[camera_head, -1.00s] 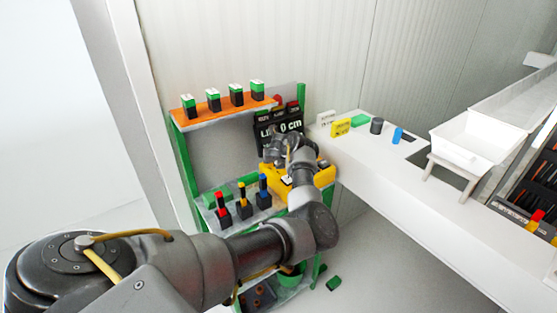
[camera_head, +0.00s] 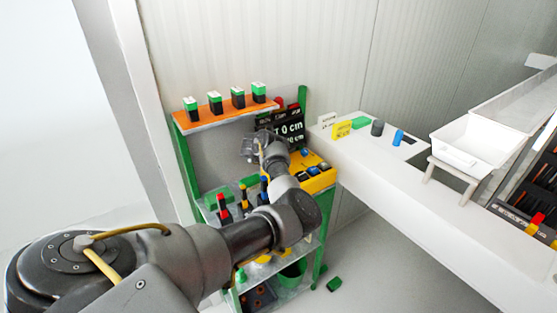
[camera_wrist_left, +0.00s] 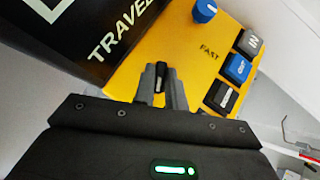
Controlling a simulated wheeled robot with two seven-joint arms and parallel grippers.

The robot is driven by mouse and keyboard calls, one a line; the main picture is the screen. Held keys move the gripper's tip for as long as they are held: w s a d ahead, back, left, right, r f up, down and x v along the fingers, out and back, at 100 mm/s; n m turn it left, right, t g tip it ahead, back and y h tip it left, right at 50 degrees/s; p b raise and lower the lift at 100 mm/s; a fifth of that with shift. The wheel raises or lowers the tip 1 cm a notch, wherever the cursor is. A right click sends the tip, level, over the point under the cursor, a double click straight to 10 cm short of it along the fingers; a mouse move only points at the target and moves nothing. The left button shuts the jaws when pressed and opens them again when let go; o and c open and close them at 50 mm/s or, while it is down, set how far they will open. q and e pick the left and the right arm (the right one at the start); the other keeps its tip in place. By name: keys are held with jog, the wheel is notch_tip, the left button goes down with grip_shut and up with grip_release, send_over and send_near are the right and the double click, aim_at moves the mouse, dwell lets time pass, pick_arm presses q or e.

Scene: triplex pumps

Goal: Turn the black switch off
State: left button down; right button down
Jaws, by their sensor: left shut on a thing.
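A black switch (camera_wrist_left: 160,78) with a light mark stands at the yellow control panel (camera_wrist_left: 125,82) in the left wrist view. My left gripper (camera_wrist_left: 161,76) is shut on it, one finger on each side. The fingers hide the switch's lower part. In the head view my left gripper (camera_head: 258,148) is left of the visible part of the yellow panel (camera_head: 322,182), and the switch is hidden there. My right gripper is in neither view.
The panel also carries a blue knob (camera_wrist_left: 204,11) and several push buttons (camera_wrist_left: 238,68). A black display (camera_head: 291,130) stands behind it. An orange shelf (camera_head: 225,116) holds several green-and-black blocks. A white counter (camera_head: 365,160) lies to the right.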

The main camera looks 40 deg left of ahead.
pick_arm(q)
jog(key=shift+a+m+h+p, duration=0.2)
jog(key=shift+m+h+p, duration=0.45)
jog(key=shift+m+h, duration=0.65)
jog(key=shift+m, duration=0.4)
jog(key=c, duration=1.4)
grip_release()
jog(key=shift+c, duration=0.2)
jog(key=shift+s, duration=0.1)
jog(key=s+a+r+p, duration=0.1)
jog(key=s, duration=0.6)
jog(key=s+a+r+p, duration=0.1)
jog(key=s+r, duration=0.1)
jog(key=s, duration=0.6)
jog(key=shift+a+r, duration=0.25)
jog(key=shift+a, duration=0.15)
